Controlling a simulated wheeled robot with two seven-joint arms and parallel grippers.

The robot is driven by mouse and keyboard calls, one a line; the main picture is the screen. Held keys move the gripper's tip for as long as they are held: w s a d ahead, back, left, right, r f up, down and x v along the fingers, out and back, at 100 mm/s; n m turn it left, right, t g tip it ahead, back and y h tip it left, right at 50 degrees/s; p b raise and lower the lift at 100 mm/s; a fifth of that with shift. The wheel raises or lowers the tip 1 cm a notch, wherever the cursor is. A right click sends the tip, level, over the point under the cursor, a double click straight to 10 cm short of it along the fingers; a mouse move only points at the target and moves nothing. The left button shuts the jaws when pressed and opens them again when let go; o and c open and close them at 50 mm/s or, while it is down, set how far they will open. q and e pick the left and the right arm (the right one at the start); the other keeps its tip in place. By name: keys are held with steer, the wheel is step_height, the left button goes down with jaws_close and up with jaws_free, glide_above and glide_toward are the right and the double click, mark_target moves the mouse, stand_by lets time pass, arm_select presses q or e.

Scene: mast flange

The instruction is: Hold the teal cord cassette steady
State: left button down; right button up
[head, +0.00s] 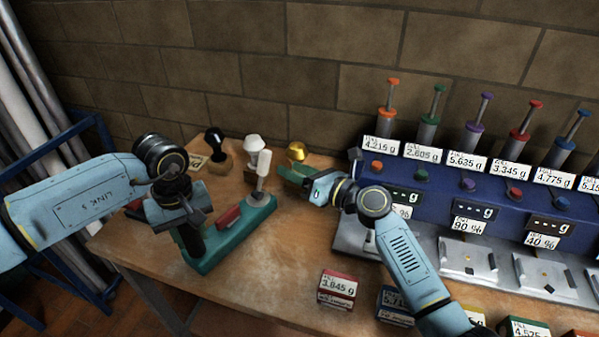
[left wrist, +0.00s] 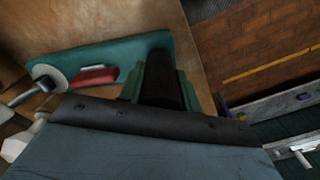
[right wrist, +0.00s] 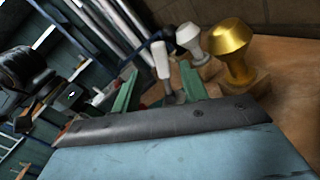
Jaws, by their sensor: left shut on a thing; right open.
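The teal cord cassette (head: 237,240) lies on the wooden table at its front left. It bears a red block (head: 229,219) and a white-handled lever (head: 263,170) standing upright at its far end. My left gripper (head: 190,236) is shut on a dark upright part at the cassette's near left end. In the left wrist view the green fingers (left wrist: 161,88) sit on either side of this dark part, beside the teal plate (left wrist: 150,48). My right gripper (head: 296,174) is open and empty, right of the lever and apart from it. Its green fingers (right wrist: 158,92) also show in the right wrist view.
Black (head: 215,145), white (head: 253,147) and gold (head: 297,152) knobbed pieces stand behind the cassette, near the brick wall. A blue dispenser rack (head: 440,205) with weight labels fills the right. Small labelled boxes (head: 337,289) lie in front. Table between cassette and boxes is clear.

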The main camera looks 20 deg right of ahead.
steer(key=shift+s+d, duration=0.3)
steer(key=shift+s, duration=0.15)
steer(key=shift+c, duration=0.2)
